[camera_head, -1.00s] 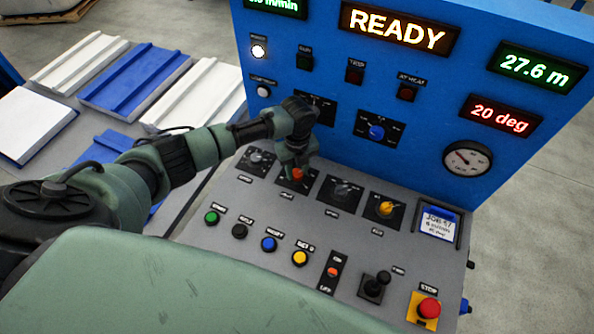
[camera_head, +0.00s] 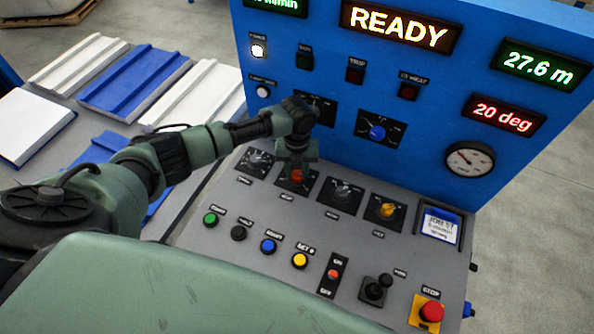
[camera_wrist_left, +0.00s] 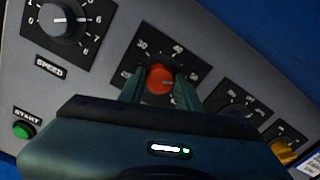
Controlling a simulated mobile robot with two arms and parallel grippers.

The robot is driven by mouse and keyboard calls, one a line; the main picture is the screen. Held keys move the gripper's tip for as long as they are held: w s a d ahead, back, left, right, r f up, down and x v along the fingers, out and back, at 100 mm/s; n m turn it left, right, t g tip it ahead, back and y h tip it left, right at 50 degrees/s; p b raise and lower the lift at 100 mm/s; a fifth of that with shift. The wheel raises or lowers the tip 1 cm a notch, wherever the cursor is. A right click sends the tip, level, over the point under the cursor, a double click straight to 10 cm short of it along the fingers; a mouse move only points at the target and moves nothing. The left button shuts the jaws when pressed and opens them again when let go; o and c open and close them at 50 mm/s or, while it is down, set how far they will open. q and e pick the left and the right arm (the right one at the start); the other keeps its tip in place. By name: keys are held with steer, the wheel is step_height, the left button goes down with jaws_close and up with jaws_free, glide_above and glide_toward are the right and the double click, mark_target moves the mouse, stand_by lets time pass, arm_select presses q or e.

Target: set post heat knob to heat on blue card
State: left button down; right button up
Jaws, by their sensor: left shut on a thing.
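A red knob (camera_head: 297,176) sits on a black dial plate, second from the left in the desk's row of dials. In the left wrist view the red knob (camera_wrist_left: 160,80) has a scale with 30, 40 and 50 readable. My left gripper (camera_head: 296,169) reaches down over it, and in the left wrist view its fingers (camera_wrist_left: 160,88) are shut on it from both sides. The knob's pointer and label are hidden or unreadable. A card with a blue edge (camera_head: 440,227) stands at the desk's right; its small text is too blurred to read. My right gripper is not in view.
A grey speed knob (camera_wrist_left: 60,22), a dark grey knob (camera_head: 343,192) and a yellow knob (camera_head: 387,210) flank the red one. Push buttons, a joystick (camera_head: 376,288) and a red stop button (camera_head: 431,311) line the front. The blue upright panel (camera_head: 350,80) rises close behind.

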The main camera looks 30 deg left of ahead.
mark_target(297, 174)
arm_select(q)
steer(key=c, duration=1)
jaws_free()
step_height(297, 174, up, 8)
steer(key=shift+f+b, duration=0.1)
steer(key=shift+b, duration=0.55)
